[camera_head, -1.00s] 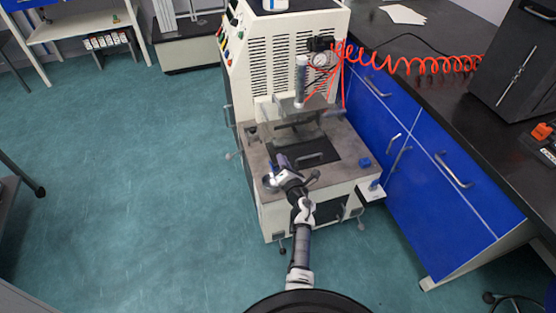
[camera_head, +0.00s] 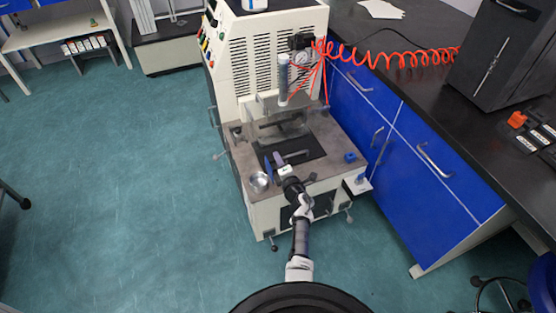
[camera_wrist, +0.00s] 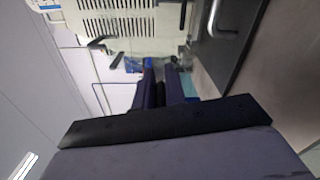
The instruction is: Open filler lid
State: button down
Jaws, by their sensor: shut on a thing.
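A dark square plate (camera_head: 306,150) with a pale bar handle (camera_head: 297,156) lies in the top of the machine's front bench. No part is plainly marked as the filler lid. My gripper (camera_head: 278,158) is over the plate's left front side. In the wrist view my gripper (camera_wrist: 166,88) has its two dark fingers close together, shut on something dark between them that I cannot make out. The handle (camera_wrist: 219,28) is to the right of the fingers there, apart from them.
The white machine body (camera_head: 265,55) with a vertical cylinder (camera_head: 283,78) rises behind the plate. A blue block (camera_head: 350,157) sits at the bench's right. Blue cabinets (camera_head: 430,180) stand close on the right. The teal floor (camera_head: 110,190) is open on the left.

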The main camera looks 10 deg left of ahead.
jog(key=c, duration=1.5)
grip_release()
jog(key=p+v, duration=0.1)
jog(key=v, duration=1.2)
jog(key=shift+s+d+p, duration=0.2)
jog(key=shift+s+p, duration=0.15)
